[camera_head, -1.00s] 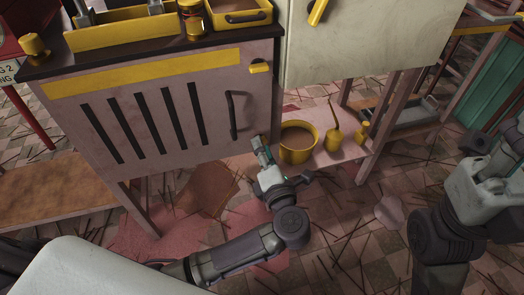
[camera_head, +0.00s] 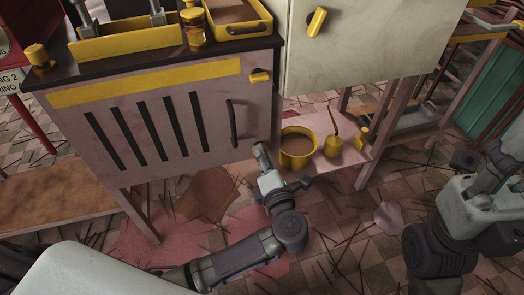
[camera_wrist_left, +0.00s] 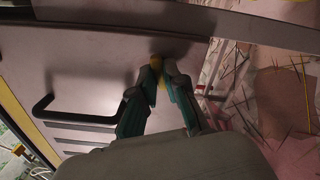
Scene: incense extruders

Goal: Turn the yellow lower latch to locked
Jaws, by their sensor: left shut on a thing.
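The yellow lower latch (camera_wrist_left: 157,62) is a small yellow piece at the lower corner of the pink cabinet door (camera_head: 190,130). In the left wrist view it shows between the fingertips of my left gripper (camera_wrist_left: 156,72), which is shut on it. In the head view my left gripper (camera_head: 262,153) is at the door's lower right corner and hides the latch. How far the latch is turned cannot be made out. A matching yellow upper latch (camera_head: 260,76) sits at the door's upper right. My right gripper (camera_head: 488,158) is at the right edge, away from the cabinet; its fingers are unclear.
A dark door handle (camera_head: 232,123) stands out just above my left gripper. A yellow pot (camera_head: 298,150) and a yellow spouted can (camera_head: 334,144) stand on the low shelf (camera_head: 325,122) to the right. Dark sticks litter the tiled floor.

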